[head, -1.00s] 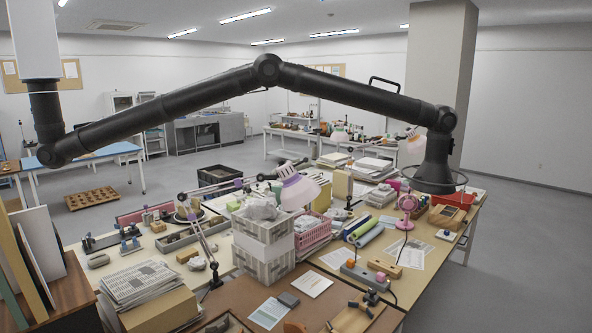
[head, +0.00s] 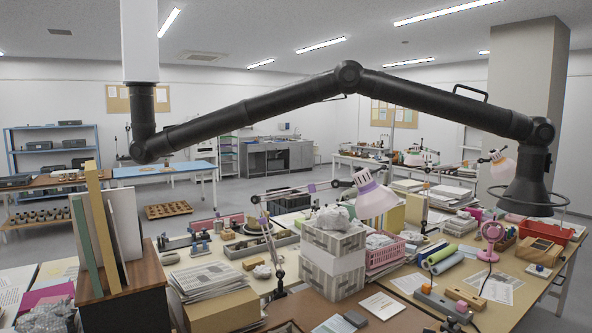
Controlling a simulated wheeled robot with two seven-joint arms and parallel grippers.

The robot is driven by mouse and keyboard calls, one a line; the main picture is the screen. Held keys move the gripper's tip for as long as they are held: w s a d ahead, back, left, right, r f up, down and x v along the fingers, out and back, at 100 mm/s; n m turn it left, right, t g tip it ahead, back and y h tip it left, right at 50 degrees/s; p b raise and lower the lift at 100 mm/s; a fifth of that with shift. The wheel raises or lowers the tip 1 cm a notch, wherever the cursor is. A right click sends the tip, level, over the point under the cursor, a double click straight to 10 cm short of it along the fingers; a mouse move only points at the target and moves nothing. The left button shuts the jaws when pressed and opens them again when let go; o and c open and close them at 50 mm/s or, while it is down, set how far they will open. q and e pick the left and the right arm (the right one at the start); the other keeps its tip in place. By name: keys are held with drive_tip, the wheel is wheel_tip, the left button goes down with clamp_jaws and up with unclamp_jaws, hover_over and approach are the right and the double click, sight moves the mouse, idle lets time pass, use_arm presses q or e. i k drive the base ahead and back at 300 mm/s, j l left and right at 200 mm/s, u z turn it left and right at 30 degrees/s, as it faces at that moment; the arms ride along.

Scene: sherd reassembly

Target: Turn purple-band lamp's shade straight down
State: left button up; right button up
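The purple-band lamp has a pale pinkish cone shade (head: 374,202) with a purple band near its narrow top. The shade is tilted, with its narrow end at upper left and its wide mouth facing down and to the right. The lamp's thin jointed arm (head: 283,193) has purple joints and runs left from the shade, then down to the bench by the paper stack. Neither of my grippers is in view.
A large black jointed duct arm (head: 260,105) spans the view, ending in a hood (head: 528,192) at right. A pink basket (head: 383,254), a pink fan (head: 489,238) and a newspaper stack (head: 207,276) crowd the bench. Upright boards (head: 105,225) stand at left.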

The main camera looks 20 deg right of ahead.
sight(374, 199)
drive_tip(key=l+u, duration=0.35)
drive_tip(key=k+l+u, duration=0.1)
drive_tip(key=l+u, duration=0.25)
drive_tip(key=l, duration=0.15)
drive_tip(key=k+l+u, duration=0.1)
drive_tip(key=l+u, duration=0.25)
drive_tip(key=k+l+u, duration=0.15)
drive_tip(key=l+u, duration=0.2)
drive_tip(key=l, duration=0.15)
drive_tip(key=k+l+u, duration=0.2)
drive_tip(key=u, duration=0.15)
drive_tip(key=l, duration=0.1)
